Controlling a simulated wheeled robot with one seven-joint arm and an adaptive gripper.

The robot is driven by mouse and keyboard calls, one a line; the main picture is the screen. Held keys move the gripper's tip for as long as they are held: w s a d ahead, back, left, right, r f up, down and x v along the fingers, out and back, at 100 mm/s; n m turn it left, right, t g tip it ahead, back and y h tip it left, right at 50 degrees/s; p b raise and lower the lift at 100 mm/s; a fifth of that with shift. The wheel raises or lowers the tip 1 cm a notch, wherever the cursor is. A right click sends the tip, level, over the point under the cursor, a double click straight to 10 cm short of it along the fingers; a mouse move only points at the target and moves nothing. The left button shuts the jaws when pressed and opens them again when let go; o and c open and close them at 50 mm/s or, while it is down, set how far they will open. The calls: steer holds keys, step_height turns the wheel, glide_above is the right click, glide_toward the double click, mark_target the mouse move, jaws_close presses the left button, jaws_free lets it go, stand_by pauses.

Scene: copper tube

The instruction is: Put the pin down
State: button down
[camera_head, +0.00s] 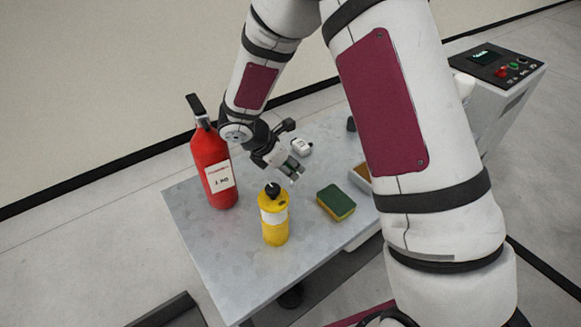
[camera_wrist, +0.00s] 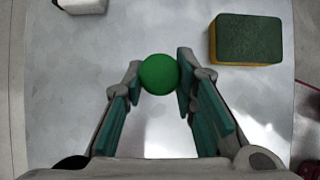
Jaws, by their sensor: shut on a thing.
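In the head view the pin is too small to make out. I cannot tell how far its lower end is from the tabletop.
A red extinguisher (camera_head: 212,165) stands at the left and a yellow bottle (camera_head: 273,217) in front. A green-yellow sponge (camera_head: 336,203) lies to the right. A small white object (camera_head: 301,147) lies behind. My arm hides part of the table's right side. The front left tabletop is clear.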

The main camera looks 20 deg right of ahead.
steer(key=shift+f, duration=0.25)
steer(key=c, duration=1.3)
jaws_free()
steer(key=shift+f, duration=0.1)
